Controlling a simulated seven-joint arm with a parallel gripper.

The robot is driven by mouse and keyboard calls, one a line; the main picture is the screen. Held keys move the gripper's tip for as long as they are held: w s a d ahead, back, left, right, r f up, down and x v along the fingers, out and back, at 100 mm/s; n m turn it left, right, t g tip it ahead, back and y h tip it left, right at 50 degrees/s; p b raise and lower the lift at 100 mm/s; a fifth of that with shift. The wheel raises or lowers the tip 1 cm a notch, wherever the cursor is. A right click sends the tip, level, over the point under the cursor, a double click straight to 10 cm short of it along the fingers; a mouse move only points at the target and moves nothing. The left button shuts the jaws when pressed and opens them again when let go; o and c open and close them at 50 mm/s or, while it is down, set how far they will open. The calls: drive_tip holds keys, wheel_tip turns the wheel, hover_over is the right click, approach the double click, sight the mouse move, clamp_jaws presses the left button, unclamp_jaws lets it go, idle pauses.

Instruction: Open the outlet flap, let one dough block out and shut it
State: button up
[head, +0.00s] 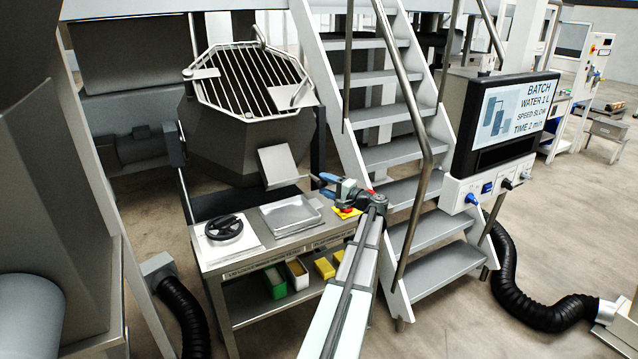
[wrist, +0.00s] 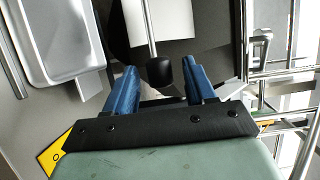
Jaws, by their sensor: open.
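The hopper (head: 238,130) is a dark grey octagonal box under a barred grate. A pale metal plate, apparently the outlet flap (head: 281,164), sits slanted at its lower front. In the wrist view a pale plate (wrist: 158,18) leads down to a black knob (wrist: 160,72). My gripper (head: 326,187) is just right of and below the flap, with blue fingers. In the wrist view my gripper (wrist: 159,68) is open, with the knob between the fingertips and gaps on both sides. I see no dough block; the hopper's inside is hidden.
Below the flap, a worktable (head: 272,243) bears a shallow metal tray (head: 291,214) and a black handwheel (head: 223,228). Green and yellow bins (head: 298,273) stand on its lower shelf. Metal stairs (head: 392,155) rise close on the right, beside a control screen (head: 508,115).

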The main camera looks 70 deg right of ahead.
sight(319, 181)
drive_tip(key=shift+x, duration=1.75)
clamp_jaws()
